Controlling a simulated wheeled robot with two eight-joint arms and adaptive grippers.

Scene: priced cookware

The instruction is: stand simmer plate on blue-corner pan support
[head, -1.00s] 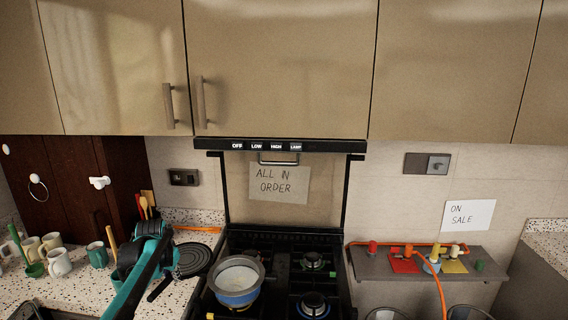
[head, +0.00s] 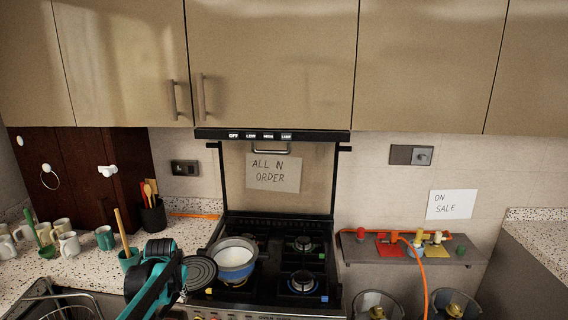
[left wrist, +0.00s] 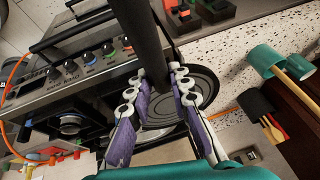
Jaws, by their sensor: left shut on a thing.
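The simmer plate (head: 201,272) is a dark round ringed disc. My left gripper (head: 181,290) is shut on its dark handle; the fingers close around the handle in the left wrist view (left wrist: 158,92), with the plate's disc (left wrist: 207,88) beyond them. In the head view the plate overlaps the stove's left edge, close to the pot; its height is hard to tell. The blue-corner pan support (head: 303,283) is at the hob's front right, with a blue mark at its corner. Nothing stands on it. My right gripper is out of view.
A blue and white pot (head: 236,261) stands on the hob's left side. The back right burner (head: 303,244) is bare. Mugs (head: 105,238) and a utensil holder (head: 153,217) stand on the left counter. A shelf (head: 410,250) with an orange hose is right of the stove.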

